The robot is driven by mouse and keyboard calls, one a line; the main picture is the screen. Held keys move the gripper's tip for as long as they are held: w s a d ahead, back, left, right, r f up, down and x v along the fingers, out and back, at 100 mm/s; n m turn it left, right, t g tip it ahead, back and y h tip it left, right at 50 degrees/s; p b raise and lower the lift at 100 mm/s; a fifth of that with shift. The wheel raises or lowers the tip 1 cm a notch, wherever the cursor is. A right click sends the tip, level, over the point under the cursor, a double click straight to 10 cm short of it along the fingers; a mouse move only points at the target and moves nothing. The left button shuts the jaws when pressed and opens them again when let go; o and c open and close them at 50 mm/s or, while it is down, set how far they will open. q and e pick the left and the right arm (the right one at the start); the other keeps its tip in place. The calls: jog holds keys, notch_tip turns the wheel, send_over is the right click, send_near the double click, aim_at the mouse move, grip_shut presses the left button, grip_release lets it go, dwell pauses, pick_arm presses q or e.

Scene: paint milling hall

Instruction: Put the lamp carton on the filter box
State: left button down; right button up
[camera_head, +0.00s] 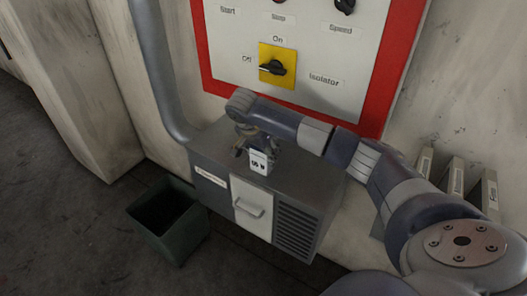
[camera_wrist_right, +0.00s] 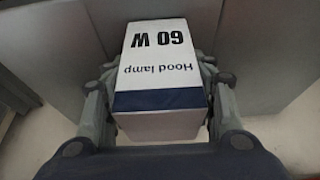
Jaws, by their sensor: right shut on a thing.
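The lamp carton (camera_head: 259,163) is a small white box. In the right wrist view its face (camera_wrist_right: 157,60) reads "Hood lamp 60 W" upside down, with a dark blue band. My right gripper (camera_head: 247,146) is shut on it, with a finger on each side in the right wrist view (camera_wrist_right: 158,95). The filter box (camera_head: 313,187) appears to be the grey metal cabinet against the wall, with a white handled door and dark louvres. The carton is over its top, near the front edge. I cannot tell whether it touches. My left gripper is not in view.
A dark green open bin (camera_head: 172,243) stands on the floor at the cabinet's left. A red-framed switch panel (camera_head: 303,60) with a yellow isolator (camera_head: 277,66) is behind. A pipe (camera_head: 158,70) runs down beside it. Binder-like upright items (camera_head: 456,180) stand at right.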

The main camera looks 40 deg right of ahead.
jog(key=shift+f, duration=0.15)
jog(key=o, duration=1.1)
